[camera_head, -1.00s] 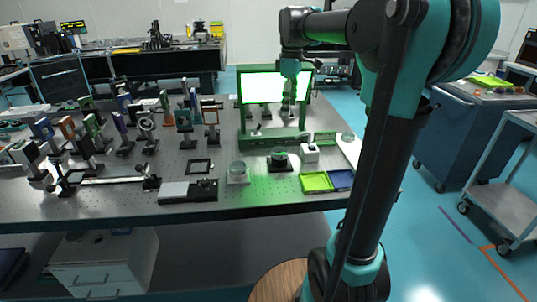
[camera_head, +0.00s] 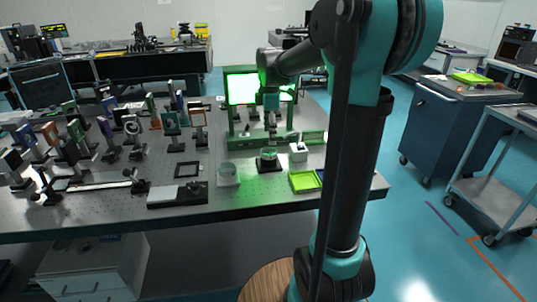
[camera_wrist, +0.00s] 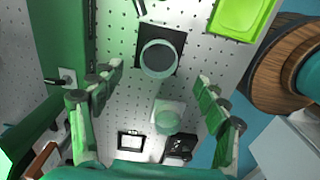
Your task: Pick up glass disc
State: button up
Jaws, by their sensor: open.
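Two round, clear glass-like discs show below my gripper; I cannot tell which is the task's disc. One disc (camera_wrist: 160,58) lies on a black square base and also shows in the head view (camera_head: 268,153). The other disc (camera_wrist: 168,122) lies on a white square base, left of the first in the head view (camera_head: 229,170). My gripper (camera_wrist: 158,78) is open and empty, its fingers spread wide left and right of the discs. In the head view my gripper (camera_head: 272,126) hangs above the table in front of the green frame, apart from both discs.
A green frame with a bright panel (camera_head: 243,89) stands close behind my gripper. A lime tray (camera_head: 304,181) and a small white box (camera_head: 298,152) are to the right. A black square frame (camera_head: 188,170) lies left. Several optic mounts crowd the table's left side.

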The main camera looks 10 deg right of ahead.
aim_at(269, 151)
jog(key=shift+a+f, duration=0.15)
jog(key=shift+f, duration=3.05)
jog(key=shift+c, duration=0.6)
jog(key=c, duration=1.2)
